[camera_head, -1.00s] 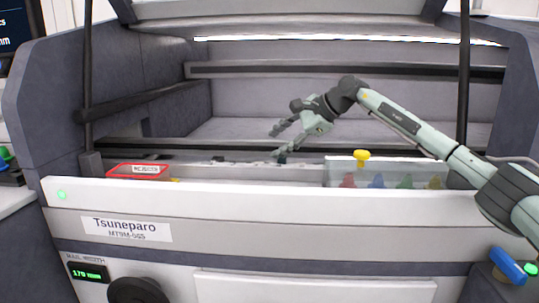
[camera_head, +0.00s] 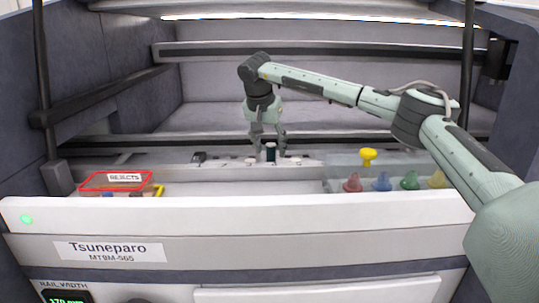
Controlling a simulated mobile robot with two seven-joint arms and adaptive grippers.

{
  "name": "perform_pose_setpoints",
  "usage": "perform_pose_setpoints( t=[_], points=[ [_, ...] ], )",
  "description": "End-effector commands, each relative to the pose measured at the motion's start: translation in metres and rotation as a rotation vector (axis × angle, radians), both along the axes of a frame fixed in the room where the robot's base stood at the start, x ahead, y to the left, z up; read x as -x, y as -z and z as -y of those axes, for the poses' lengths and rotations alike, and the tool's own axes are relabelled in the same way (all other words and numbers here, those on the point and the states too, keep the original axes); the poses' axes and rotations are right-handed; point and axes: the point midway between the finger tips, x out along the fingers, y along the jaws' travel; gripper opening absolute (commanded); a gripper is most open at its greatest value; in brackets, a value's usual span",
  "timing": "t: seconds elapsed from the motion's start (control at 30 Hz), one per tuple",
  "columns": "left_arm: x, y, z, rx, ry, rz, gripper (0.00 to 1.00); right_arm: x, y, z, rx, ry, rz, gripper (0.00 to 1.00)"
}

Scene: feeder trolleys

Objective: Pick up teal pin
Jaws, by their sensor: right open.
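A small dark, teal-looking pin (camera_head: 270,153) stands upright on the rail strip inside the machine. My right gripper (camera_head: 269,148) points down over it, open, with one finger on each side of the pin. Whether the fingers touch the pin cannot be told. My left gripper is not in view.
A red-rimmed rejects tray (camera_head: 88,182) is at the left. A see-through bin (camera_head: 335,171) at the right holds red, blue, green and yellow pieces, with a yellow knob (camera_head: 367,157) above it. The white front panel (camera_head: 240,213) runs along the near side.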

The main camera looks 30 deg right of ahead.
Motion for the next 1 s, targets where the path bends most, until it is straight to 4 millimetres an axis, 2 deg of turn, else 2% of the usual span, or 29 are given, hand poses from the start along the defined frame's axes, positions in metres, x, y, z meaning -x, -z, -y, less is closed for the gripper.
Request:
perform_pose_setpoints(
  t=[0.17, 0.4, 0.8, 1.0],
  points=[
    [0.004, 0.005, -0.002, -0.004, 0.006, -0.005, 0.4, -0.004, 0.016, 0.006, 0.0, 0.002, 0.001, 0.48],
    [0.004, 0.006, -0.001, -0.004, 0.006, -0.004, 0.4, -0.005, 0.018, 0.006, -0.001, 0.001, 0.001, 0.48],
    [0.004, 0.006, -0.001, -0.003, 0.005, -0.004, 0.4, -0.005, 0.017, 0.006, -0.002, 0.001, 0.002, 0.0],
    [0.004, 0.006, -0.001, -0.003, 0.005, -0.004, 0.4, -0.005, 0.017, 0.006, -0.002, 0.002, 0.002, 0.0]
  ],
)
